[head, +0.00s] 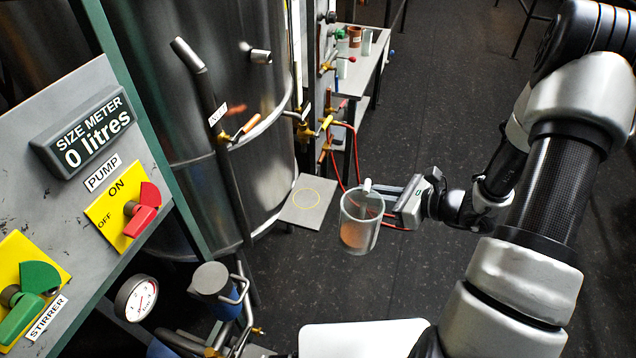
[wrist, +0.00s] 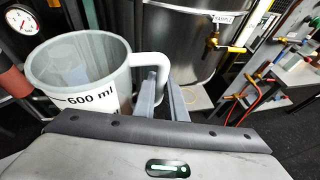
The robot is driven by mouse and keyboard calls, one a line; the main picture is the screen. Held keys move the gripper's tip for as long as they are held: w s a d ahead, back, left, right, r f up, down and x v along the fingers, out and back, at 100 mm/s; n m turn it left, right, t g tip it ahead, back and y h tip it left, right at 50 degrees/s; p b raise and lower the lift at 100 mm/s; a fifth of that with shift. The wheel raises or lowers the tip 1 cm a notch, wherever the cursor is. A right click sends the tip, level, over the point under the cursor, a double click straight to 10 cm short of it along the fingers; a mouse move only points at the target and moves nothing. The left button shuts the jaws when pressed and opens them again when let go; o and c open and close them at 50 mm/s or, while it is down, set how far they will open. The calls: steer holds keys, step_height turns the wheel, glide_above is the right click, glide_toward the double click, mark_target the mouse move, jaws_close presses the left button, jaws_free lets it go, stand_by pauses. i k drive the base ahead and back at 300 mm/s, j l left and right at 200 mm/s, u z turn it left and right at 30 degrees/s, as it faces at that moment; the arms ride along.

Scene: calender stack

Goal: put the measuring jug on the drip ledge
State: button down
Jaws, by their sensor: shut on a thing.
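The measuring jug (head: 360,222) is clear and hangs upright over the dark floor in the head view. In the wrist view the jug (wrist: 80,72) shows a "600 ml" label and a white handle. My gripper (head: 378,189) is shut on the handle, to the right of the jug; its fingers (wrist: 163,95) show in the wrist view. The drip ledge (head: 322,212) is a small grey plate with a yellow circle, at the foot of the steel tank, left of the jug. It is empty. In the wrist view the ledge (wrist: 197,101) is partly hidden behind the fingers.
The steel tank (head: 225,90) has a sample tap (head: 240,132) above the ledge. Red hoses (head: 348,150) hang behind the ledge. A control panel (head: 75,110) stands at the left. A bench (head: 358,78) with small items is at the back.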

mark_target(309, 193)
steer(key=i+l, duration=0.1)
steer(key=i, duration=0.45)
steer(key=i+l, duration=0.1)
steer(key=i, duration=0.45)
